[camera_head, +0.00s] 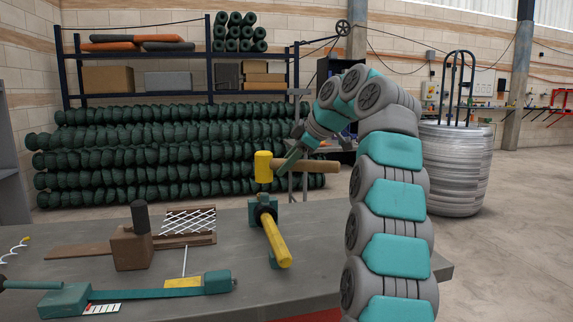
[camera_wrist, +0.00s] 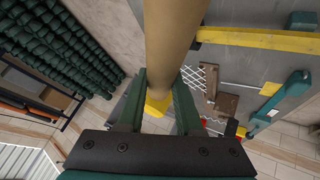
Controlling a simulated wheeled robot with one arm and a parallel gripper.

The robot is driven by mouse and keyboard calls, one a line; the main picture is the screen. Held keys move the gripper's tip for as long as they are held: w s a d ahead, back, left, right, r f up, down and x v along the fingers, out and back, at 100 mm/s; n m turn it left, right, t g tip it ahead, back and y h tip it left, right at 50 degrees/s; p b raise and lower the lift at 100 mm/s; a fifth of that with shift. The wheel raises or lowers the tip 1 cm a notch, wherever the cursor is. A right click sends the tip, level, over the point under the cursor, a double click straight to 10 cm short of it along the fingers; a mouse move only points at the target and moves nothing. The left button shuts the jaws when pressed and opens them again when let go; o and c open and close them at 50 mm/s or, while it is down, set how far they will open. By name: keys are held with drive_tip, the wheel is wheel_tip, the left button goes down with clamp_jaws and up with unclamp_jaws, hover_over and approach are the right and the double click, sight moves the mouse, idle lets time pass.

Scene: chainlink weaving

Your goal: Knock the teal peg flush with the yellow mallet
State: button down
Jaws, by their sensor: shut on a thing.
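My gripper (camera_head: 293,157) is shut on the wooden handle of the yellow mallet (camera_head: 263,167) and holds it above the bench. The handle lies roughly level, pointing right, with the yellow head at its left end. In the wrist view, the tan mallet handle (camera_wrist: 175,38) runs between my gripper's green fingers (camera_wrist: 160,85), with part of the yellow head below. A wooden block (camera_head: 131,248) stands on the bench to the left, with a dark upright peg (camera_head: 140,217) rising well above its top. The peg looks nearly black; I see no clearly teal peg.
A teal device with a yellow lever (camera_head: 277,243) stands on the grey bench (camera_head: 330,240) below the mallet. A mesh frame (camera_head: 188,224) lies behind the block. A long teal tool (camera_head: 140,293) lies in front. Green rolls (camera_head: 170,150) are stacked behind.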

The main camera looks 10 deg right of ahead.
drive_tip(key=shift+f+b, duration=0.7)
drive_tip(key=shift+b, duration=0.1)
idle(0.5)
wheel_tip(320, 180, up, 5)
drive_tip(key=p, duration=0.5)
drive_tip(key=shift+r, duration=0.1)
